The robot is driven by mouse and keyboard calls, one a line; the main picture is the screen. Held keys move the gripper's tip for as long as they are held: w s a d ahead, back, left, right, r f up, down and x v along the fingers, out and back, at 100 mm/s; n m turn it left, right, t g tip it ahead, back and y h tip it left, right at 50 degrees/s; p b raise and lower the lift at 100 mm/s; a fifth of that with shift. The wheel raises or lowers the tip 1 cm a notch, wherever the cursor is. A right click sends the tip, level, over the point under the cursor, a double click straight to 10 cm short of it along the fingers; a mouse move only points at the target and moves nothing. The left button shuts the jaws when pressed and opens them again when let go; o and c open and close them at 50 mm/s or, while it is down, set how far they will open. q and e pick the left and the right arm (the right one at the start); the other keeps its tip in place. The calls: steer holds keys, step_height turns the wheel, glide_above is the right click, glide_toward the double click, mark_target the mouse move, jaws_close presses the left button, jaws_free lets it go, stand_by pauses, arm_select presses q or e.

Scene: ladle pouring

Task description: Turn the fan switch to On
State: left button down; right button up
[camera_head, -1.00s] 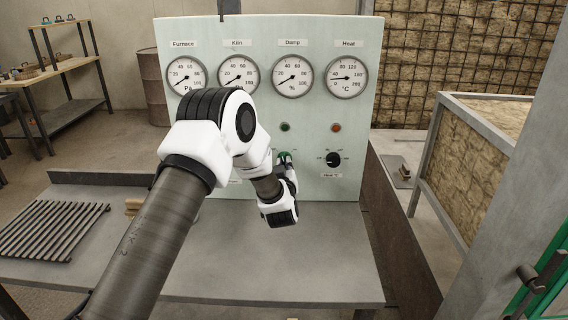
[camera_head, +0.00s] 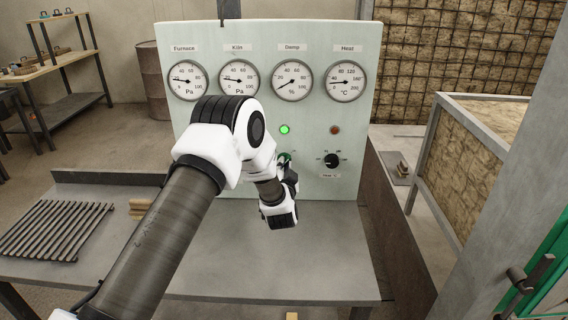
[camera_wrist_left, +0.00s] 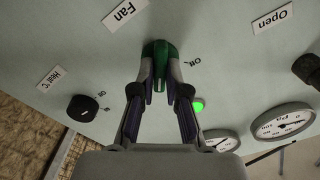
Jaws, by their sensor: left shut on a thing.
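The fan switch is a green knob (camera_wrist_left: 160,58) on the pale green panel, under a "Fan" label (camera_wrist_left: 125,12) in the left wrist view. My left gripper (camera_wrist_left: 160,72) is shut on it, one finger on each side. The knob's ridge points along the gripper, and an "On" mark (camera_wrist_left: 192,63) is printed beside it. In the head view, the knob (camera_head: 285,157) is mostly hidden behind my left wrist. The green lamp (camera_head: 284,129) above it is lit. My right gripper is not in view.
A black heat knob (camera_head: 332,160) sits right of the fan switch, below an unlit reddish lamp (camera_head: 335,130). Several gauges line the panel (camera_head: 300,28) above. The grey table (camera_head: 330,255) in front is mostly clear, with a slatted rack (camera_head: 55,230) at left.

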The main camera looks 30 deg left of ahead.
arm_select(q)
steer(key=shift+m, duration=0.8)
steer(key=shift+p, duration=0.3)
steer(key=c, duration=1.2)
jaws_free()
steer(key=v, duration=1.2)
steer(key=shift+s+f, duration=0.1)
steer(key=shift+f, duration=0.05)
